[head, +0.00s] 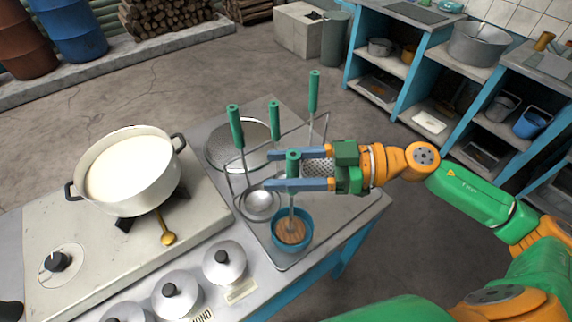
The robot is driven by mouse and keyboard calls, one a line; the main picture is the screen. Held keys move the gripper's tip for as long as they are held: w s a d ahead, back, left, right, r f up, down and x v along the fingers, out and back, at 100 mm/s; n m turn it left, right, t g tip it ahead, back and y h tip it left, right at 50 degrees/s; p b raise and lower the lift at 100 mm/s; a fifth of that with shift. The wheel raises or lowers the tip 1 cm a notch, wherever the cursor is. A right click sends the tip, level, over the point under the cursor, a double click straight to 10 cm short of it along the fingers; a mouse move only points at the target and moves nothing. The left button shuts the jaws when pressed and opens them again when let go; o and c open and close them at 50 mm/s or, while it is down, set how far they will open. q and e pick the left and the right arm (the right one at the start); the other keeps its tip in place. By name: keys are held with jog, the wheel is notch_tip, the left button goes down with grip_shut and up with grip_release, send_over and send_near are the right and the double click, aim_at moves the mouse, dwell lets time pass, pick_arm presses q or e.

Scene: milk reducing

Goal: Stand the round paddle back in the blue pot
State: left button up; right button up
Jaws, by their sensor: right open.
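The round paddle has a green handle (292,163) and a thin rod that runs down into the small blue pot (308,232). A round brown wooden surface shows inside the pot at the rod's foot, and the paddle looks nearly upright. My right gripper (269,170) comes in from the right with its jaws open. Its two fingers lie on either side of the paddle's handle; whether either touches it I cannot tell. My left gripper is not in view.
Other green-handled utensils (236,127) hang from a wire rack behind the gripper, including a ladle (260,205) and a perforated skimmer. A large pot of milk (130,172) stands on the stove at left. Lidded canisters (224,264) line the front edge.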

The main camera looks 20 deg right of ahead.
jog(key=shift+s+d+f+b, duration=0.1)
jog(key=shift+d+f+b, duration=0.1)
jog(key=shift+d+b, duration=0.15)
jog(key=p+v, duration=0.1)
jog(key=v, duration=0.5)
jog(key=shift+d+r, duration=0.2)
jog(key=shift+r, duration=0.05)
jog(key=shift+s, duration=0.1)
jog(key=p+v, duration=0.7)
jog(key=v, duration=0.2)
jog(key=shift+p, duration=0.35)
